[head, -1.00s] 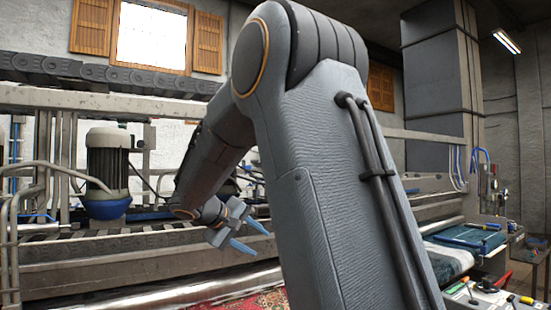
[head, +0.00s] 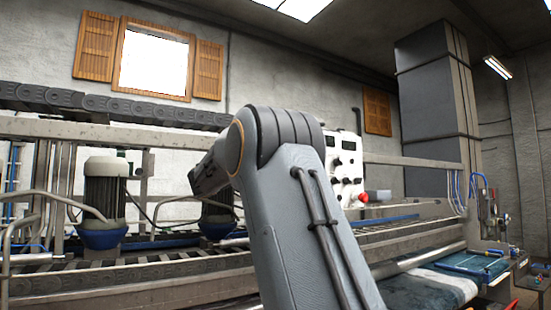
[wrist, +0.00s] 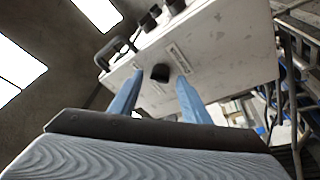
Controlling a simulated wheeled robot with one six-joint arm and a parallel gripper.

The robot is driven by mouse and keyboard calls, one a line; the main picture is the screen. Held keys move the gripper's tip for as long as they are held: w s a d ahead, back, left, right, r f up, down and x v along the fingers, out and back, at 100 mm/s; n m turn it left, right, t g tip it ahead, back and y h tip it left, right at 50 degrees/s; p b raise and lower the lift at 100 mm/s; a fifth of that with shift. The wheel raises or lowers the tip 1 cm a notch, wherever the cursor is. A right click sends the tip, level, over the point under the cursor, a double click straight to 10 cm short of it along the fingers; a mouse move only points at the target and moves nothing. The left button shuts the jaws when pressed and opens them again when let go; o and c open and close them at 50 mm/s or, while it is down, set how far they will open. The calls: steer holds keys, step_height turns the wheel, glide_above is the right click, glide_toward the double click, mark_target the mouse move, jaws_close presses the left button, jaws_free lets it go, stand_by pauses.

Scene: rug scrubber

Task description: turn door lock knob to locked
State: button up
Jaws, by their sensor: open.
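A white control panel (wrist: 225,50) fills the upper part of the wrist view. It carries several black knobs, and I cannot tell which is the door lock knob. One black knob (wrist: 160,73) shows between the fingertips of my gripper (wrist: 158,82). The blue fingers are open and apart, with nothing held. The distance from fingertips to knob is unclear, and I see no contact. Other black knobs (wrist: 150,19) sit near the top edge. In the head view the panel (head: 345,150) stands behind my arm, partly covered. My gripper is hidden there.
A black handle (wrist: 117,53) sits at the panel's left edge. A red button (head: 362,197) shows at the panel's lower right. A motor with a blue base (head: 103,238) and long metal rails stand to the left.

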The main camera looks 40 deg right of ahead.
steer(key=shift+x, duration=0.75)
steer(key=c, duration=1)
